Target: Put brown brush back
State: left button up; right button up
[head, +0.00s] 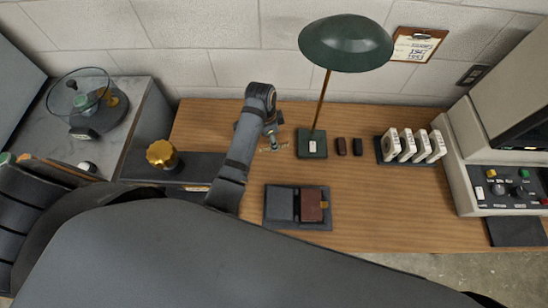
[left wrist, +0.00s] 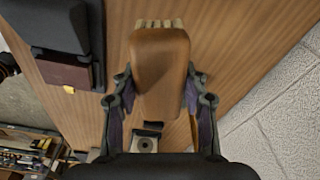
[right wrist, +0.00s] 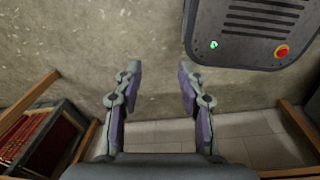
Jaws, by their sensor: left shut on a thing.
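The brown brush (left wrist: 160,75) has a wooden body with pale bristles at its far end in the left wrist view. My left gripper (left wrist: 160,98) is shut on it, one finger at each side. In the head view my left gripper (head: 271,132) is over the wooden table, left of the green lamp, and mostly covers the brush. Pale bristle tips show beneath it; whether they touch the table I cannot tell. My right gripper (right wrist: 160,80) is open and empty over a grey floor.
A green lamp (head: 312,143) stands right of my left gripper. A dark tray (head: 283,222) with a maroon wallet lies in front. A gold knob (head: 161,154) stands left.

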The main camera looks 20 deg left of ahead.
pick_arm(q)
jog(key=f+m, duration=0.1)
jog(key=d+f+m, duration=0.1)
jog(key=m, duration=0.1)
jog(key=shift+s+d+f, duration=0.15)
jog(key=shift+s+d, duration=0.05)
jog(key=shift+d, duration=0.05)
jog(key=shift+s+f, duration=0.1)
jog(key=shift+f, duration=0.1)
jog(key=p, duration=0.1)
send_over(277, 162)
jog(key=f, duration=0.4)
jog(key=shift+s+a+f, duration=0.25)
jog(key=shift+a, duration=0.1)
jog(key=shift+w+f, duration=0.1)
jog(key=shift+f, duration=0.4)
notch_tip(277, 162, down, 4)
jog(key=shift+r, duration=0.25)
jog(key=shift+f, duration=0.25)
pick_arm(e)
jog(key=shift+t, duration=0.3)
jog(key=w, duration=0.1)
jog(key=w+r, duration=0.1)
jog(key=w, duration=0.1)
jog(key=shift+w+d+r, duration=0.25)
jog(key=shift+d+r, duration=0.15)
pick_arm(q)
jog(key=shift+f, duration=0.2)
pick_arm(e)
jog(key=shift+f, duration=0.1)
